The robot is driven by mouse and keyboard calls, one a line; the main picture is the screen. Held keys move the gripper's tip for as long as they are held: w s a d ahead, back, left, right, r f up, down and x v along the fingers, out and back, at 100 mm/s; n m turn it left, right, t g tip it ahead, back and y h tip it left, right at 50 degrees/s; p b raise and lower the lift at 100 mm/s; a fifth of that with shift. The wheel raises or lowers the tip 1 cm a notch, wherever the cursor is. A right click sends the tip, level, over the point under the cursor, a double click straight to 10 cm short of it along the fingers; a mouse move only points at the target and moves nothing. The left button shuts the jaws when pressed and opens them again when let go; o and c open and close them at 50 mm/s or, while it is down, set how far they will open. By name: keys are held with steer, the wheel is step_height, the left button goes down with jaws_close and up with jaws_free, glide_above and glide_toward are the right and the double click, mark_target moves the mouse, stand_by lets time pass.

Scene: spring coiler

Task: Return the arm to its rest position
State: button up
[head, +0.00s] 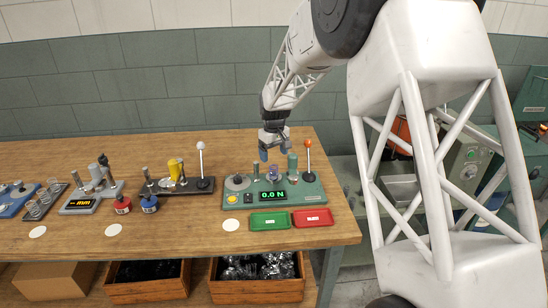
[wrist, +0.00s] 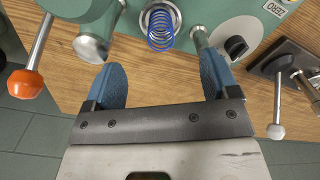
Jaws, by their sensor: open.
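My white arm comes in from the upper right in the head view. My gripper (head: 272,152) points down above the back of the green tester (head: 292,205), whose display reads 0.0 N. In the wrist view my gripper (wrist: 160,80) has its two blue fingers wide apart with nothing between them. A blue coil spring (wrist: 161,30) stands on the tester, beyond the fingertips and apart from them. An orange-knobbed lever (head: 308,146) rises at the tester's right; it also shows in the wrist view (wrist: 26,84).
Green (head: 269,221) and red (head: 313,218) trays lie before the tester. To the left are a white-knobbed fixture (head: 203,160), a gauge with a yellow display (head: 82,204) and red and blue pots. Wooden crates (head: 258,290) sit below. A green machine (head: 462,165) stands right, behind my arm.

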steer(key=shift+r, duration=1.4)
steer(key=shift+c, duration=0.4)
stand_by(0.8)
